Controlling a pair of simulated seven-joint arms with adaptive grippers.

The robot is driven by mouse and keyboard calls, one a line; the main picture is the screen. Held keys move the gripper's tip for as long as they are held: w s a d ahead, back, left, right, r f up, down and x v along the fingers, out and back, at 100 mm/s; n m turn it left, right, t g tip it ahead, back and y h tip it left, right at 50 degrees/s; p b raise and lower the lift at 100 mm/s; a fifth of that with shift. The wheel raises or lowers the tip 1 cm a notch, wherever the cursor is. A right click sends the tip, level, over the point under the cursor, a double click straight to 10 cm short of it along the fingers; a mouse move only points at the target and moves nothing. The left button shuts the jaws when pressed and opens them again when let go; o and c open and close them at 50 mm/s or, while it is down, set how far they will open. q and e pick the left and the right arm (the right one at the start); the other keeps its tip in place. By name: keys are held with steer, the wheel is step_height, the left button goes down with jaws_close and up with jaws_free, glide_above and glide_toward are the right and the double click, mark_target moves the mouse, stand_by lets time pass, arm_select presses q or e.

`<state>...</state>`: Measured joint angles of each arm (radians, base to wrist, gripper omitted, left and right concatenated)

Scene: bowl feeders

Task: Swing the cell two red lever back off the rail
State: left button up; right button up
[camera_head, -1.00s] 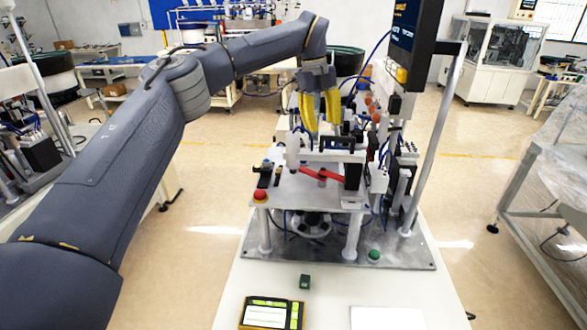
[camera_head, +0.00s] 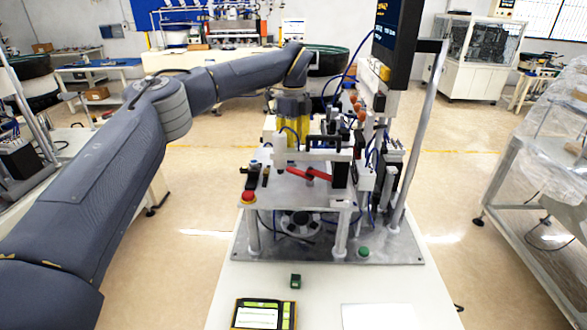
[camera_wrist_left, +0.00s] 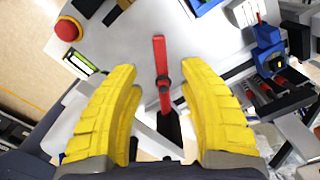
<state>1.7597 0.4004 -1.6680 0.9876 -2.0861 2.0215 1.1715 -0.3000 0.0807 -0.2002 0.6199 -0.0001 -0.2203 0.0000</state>
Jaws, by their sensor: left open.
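The red lever (camera_head: 310,174) lies low across the front of the machine's raised plate in the head view. My left gripper (camera_wrist_left: 159,85) is open, with a finger on either side of the lever and clear gaps to both. In the head view the left gripper (camera_head: 293,126) is behind the machine's upper parts, and its fingertips are hidden. I cannot tell its height above the lever. My right gripper is not in view.
A red stop button (camera_head: 248,197) sits at the plate's left corner, also in the left wrist view (camera_wrist_left: 68,30). A blue clamp (camera_wrist_left: 268,50) and black blocks stand right of the lever. A monitor (camera_head: 396,32) overhangs the machine's right side. A yellow handheld device (camera_head: 264,314) lies in front.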

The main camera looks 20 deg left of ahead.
mark_target(294, 169)
arm_select(q)
step_height(294, 169, down, 9)
steer(key=shift+r, duration=0.2)
stand_by(0.5)
jaws_close()
